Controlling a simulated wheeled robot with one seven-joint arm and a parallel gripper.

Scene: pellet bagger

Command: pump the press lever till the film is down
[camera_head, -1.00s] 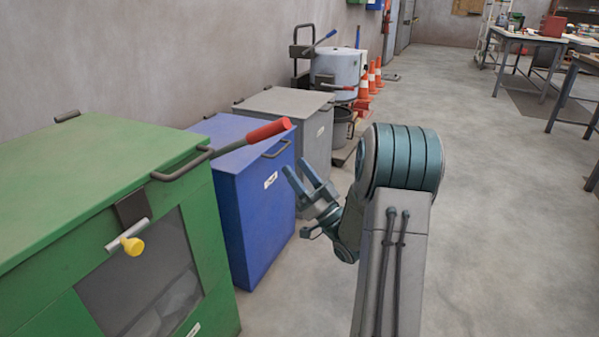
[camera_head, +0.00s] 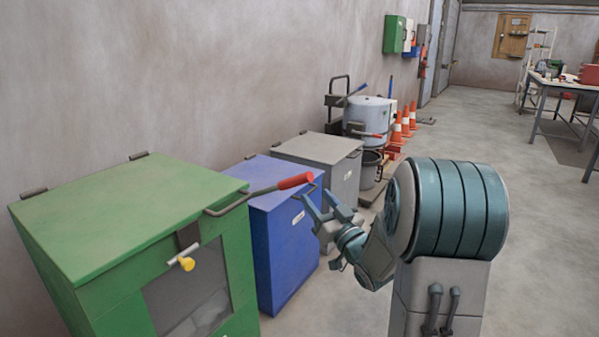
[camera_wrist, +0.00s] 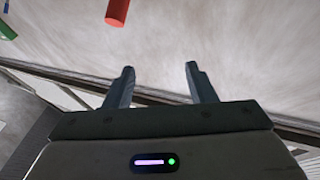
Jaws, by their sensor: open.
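A grey lever with a red grip (camera_head: 295,181) reaches out over the right side of the green cabinet (camera_head: 130,215), slanting up to the right. Where it is pivoted is hard to tell. My gripper (camera_head: 318,198) is open and empty, just right of and below the red grip in the head view, apart from it. In the wrist view, a red cylinder, likely the same grip (camera_wrist: 117,12), shows at the top edge, beyond my open fingers (camera_wrist: 160,70) and a little left. I cannot make out the film; pale stuff (camera_head: 198,318) shows behind the cabinet's window.
A yellow knob (camera_head: 187,264) sticks out of the cabinet front. A blue bin (camera_head: 285,245) and a grey bin (camera_head: 345,180) stand beyond. A drum (camera_head: 370,112), a bucket (camera_head: 369,172) and cones (camera_head: 408,117) are farther back. Open floor lies to the right.

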